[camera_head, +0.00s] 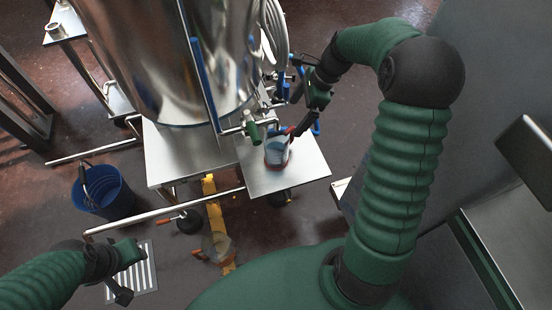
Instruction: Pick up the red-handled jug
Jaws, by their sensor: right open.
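The red-handled jug (277,153) is a small clear vessel with blue showing in it and red at its rim and side. It stands upright on the metal side shelf below a green-handled valve. My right gripper (297,133) is open at the jug's upper right side, close to the red handle. I cannot tell whether its fingers touch the handle, and part of the handle is hidden. My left gripper (128,276) is low at the left, above a floor grate and far from the jug; its jaw state is unclear.
A big steel tank (165,60) with pipes and hoses stands behind the shelf (305,170). A blue bucket (103,192) is on the floor at left. Another clear jug with an orange handle (217,246) is lower, near a yellow bar (212,200). A grey surface is at right.

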